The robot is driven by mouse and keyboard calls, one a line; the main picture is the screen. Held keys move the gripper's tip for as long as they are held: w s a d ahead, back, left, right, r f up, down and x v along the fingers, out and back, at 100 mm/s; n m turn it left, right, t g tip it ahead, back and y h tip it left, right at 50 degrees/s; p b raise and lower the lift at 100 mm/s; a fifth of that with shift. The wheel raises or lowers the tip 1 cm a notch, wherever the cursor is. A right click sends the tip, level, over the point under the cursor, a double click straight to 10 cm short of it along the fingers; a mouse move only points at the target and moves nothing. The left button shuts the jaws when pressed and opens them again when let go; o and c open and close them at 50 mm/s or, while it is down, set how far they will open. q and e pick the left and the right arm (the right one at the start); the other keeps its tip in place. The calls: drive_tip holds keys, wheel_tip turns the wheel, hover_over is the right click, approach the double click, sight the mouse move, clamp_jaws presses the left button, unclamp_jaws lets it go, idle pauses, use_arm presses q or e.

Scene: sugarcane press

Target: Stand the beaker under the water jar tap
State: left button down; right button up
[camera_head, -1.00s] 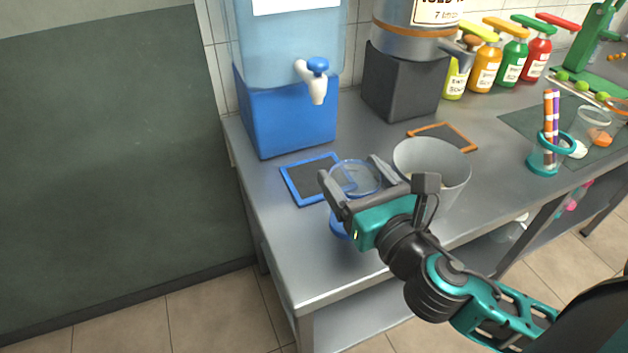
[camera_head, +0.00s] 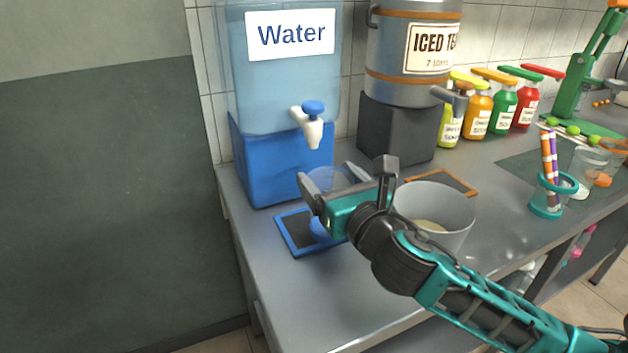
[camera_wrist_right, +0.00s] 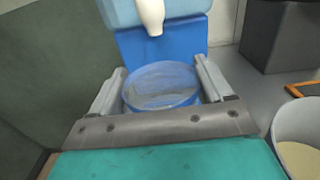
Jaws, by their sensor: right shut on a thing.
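The clear beaker (camera_head: 334,180) with a blue base is held in my right gripper (camera_head: 328,176), which is shut around its sides. In the right wrist view the beaker's round blue rim (camera_wrist_right: 160,86) shows between the two fingers. The water jar (camera_head: 285,85) stands on a blue stand at the back left. Its white tap (camera_head: 313,128) with a blue lever is above and behind the beaker; the spout also shows in the wrist view (camera_wrist_right: 151,14). The beaker's base is over or beside the blue-framed mat (camera_head: 293,236); contact cannot be told. My left gripper is not in view.
A grey bucket (camera_head: 440,205) stands close to the right of my gripper. Behind it are the iced tea dispenser (camera_head: 408,50) on a dark block and an orange-framed mat (camera_head: 455,182). Several syrup bottles stand farther right. The counter's front left is clear.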

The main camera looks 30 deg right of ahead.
sight(321, 170)
drive_tip(key=w, duration=0.6)
drive_tip(key=shift+w+d, duration=0.15)
drive_tip(key=shift+w, duration=0.05)
wheel_tip(321, 170, down, 4)
drive_tip(key=shift+r+b, duration=0.15)
drive_tip(key=shift+b, duration=1)
drive_tip(key=shift+r, duration=0.1)
drive_tip(key=o, duration=1.4)
drive_tip(key=shift+f, duration=0.2)
